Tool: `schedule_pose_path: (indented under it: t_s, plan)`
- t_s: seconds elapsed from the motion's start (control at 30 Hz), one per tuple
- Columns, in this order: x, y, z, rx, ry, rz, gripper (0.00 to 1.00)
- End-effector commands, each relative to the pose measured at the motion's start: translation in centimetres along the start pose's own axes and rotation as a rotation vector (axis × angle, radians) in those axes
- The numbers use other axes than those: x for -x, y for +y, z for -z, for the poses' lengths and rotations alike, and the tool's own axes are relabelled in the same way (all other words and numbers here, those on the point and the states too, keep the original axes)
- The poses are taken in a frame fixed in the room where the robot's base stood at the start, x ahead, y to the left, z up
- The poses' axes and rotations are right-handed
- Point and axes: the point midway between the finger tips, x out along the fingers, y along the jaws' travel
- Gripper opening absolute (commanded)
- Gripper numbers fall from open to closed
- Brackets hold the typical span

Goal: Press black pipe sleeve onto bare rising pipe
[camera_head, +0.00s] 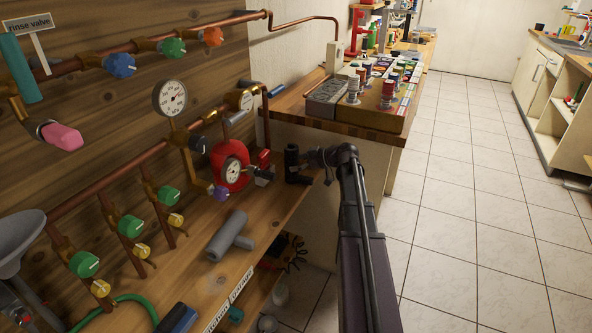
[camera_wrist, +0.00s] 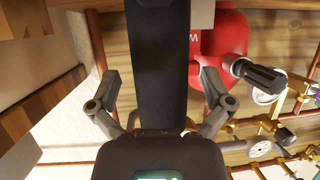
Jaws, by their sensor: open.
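A black pipe sleeve (camera_head: 291,160) appears as an upright dark cylinder by the bench's right edge, right of the red tank. My gripper (camera_head: 312,158) is close to its right side. In the wrist view, my gripper (camera_wrist: 160,84) is open, with one finger on each side of a broad black shape (camera_wrist: 160,50), which looks like the sleeve. Gaps show between it and both fingers, so it does not look gripped. Copper pipework (camera_head: 128,172) runs along the wooden back board, with several rising sections. I cannot tell which is the bare rising pipe.
The red tank (camera_head: 229,160) with its gauge and a black-handled valve (camera_wrist: 265,78) are close by. A grey tee-shaped piece (camera_head: 229,238) lies on the bench. A crate of spools and cans (camera_head: 378,121) stands on the counter behind. The tiled floor (camera_head: 465,210) at right is clear.

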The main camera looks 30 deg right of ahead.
Motion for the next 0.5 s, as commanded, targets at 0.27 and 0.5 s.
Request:
schedule_pose_path:
  t_s: [0.27,0.5]
  plan:
    - [-2.7,0.0,-0.1,0.000,0.000,0.000,1.00]
    - [-2.8,0.0,0.0,-0.001,0.000,-0.001,1.00]
